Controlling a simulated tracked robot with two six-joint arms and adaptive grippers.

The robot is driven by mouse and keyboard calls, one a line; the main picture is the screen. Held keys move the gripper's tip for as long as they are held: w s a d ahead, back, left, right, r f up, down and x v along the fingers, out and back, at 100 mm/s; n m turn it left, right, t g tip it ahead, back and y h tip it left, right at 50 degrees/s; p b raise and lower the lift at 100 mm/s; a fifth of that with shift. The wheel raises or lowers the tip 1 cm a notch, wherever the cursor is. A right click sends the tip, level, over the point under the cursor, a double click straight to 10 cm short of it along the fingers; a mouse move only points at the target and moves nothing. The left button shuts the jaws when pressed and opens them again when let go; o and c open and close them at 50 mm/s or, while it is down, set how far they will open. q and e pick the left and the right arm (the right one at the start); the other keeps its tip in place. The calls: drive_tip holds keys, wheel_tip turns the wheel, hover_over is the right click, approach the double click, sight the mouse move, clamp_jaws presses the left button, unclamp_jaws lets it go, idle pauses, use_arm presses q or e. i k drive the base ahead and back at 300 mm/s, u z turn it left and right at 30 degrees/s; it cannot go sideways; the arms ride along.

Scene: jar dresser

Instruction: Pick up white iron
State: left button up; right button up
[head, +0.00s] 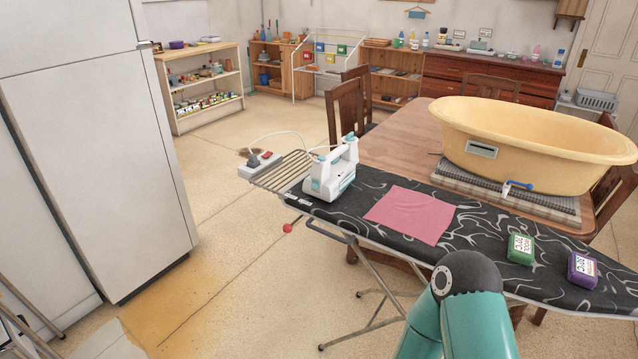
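The white iron (332,172) with light teal parts stands on the left end of the ironing board (370,238), close to the metal rack (284,172). A cord runs from it to a white socket block with a red switch (259,164). A teal arm link of mine shows at the bottom right of the head view, in front of the board. Neither gripper shows in the head view, and nothing holds the iron.
A pink cloth (411,214), a green box (520,248) and a purple box (583,269) lie on the board. Behind it, a yellow tub (540,140) sits on folded cloth on the wooden table (400,142). A white fridge (90,130) stands left; floor between is clear.

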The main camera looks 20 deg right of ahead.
sight(334, 178)
drive_tip(key=z, duration=0.15)
drive_tip(key=i, duration=0.9)
drive_tip(key=u, duration=0.2)
drive_tip(key=k, duration=0.8)
drive_tip(key=z, duration=0.2)
drive_tip(key=i, duration=0.7)
drive_tip(key=u, duration=0.05)
